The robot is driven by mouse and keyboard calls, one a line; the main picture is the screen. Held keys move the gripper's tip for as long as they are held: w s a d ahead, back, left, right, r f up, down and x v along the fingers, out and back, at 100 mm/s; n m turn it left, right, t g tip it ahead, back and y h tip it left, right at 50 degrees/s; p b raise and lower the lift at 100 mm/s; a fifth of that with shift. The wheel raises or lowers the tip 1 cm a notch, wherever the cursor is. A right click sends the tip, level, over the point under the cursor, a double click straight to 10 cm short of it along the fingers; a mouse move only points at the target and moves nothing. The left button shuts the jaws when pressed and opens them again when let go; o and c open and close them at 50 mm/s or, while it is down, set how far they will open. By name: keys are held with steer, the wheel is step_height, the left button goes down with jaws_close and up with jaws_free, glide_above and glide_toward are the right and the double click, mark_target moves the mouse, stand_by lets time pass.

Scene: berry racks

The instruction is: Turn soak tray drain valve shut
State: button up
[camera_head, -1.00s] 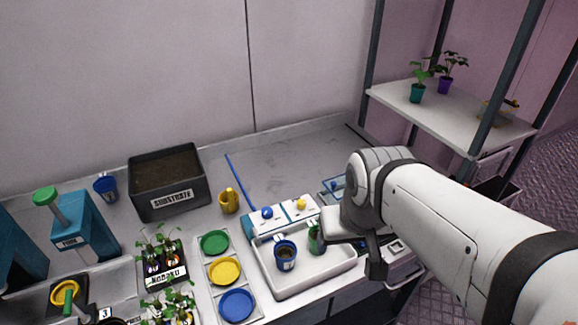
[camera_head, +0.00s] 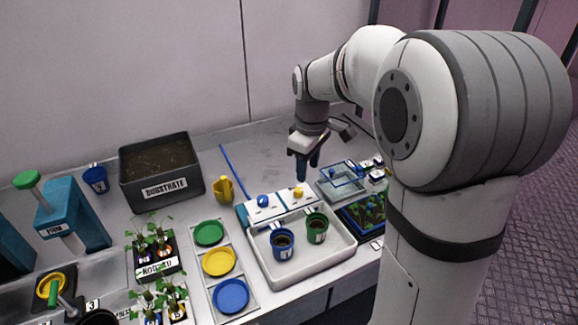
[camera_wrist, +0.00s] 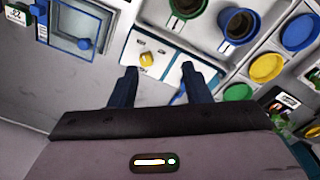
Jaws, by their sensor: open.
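The white soak tray (camera_head: 310,272) stands on the bench, with a blue pot (camera_head: 283,244) and a green pot (camera_head: 317,228) in it. A white valve block (camera_head: 280,207) along its back edge carries a blue knob (camera_head: 263,201) and a yellow knob (camera_head: 298,193). My gripper (camera_head: 307,170) is open and empty, pointing down above the yellow knob. In the wrist view the yellow knob (camera_wrist: 148,59) shows between and just beyond my fingertips (camera_wrist: 159,70), apart from them. The blue knob is not clear there, near the right finger.
A clear blue-edged box (camera_head: 343,178) and a planted tray (camera_head: 366,212) lie right of the soak tray. A yellow can (camera_head: 223,189) and a substrate bin (camera_head: 160,172) stand left. Coloured dishes (camera_head: 219,262) line the left side.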

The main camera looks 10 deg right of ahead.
mark_target(299, 190)
steer(key=w+f+n, duration=0.1)
steer(key=w, duration=0.1)
steer(key=w+f+n, duration=0.1)
steer(key=f, duration=0.1)
steer(key=w+a+f, duration=0.1)
steer(key=w, duration=0.1)
steer(key=shift+w+f+n+g+b, duration=0.15)
steer(key=shift+w+n+g+b, duration=0.15)
steer(key=shift+n+b, duration=0.1)
step_height(299, 190, down, 8)
steer(key=shift+r, duration=0.2)
jaws_close()
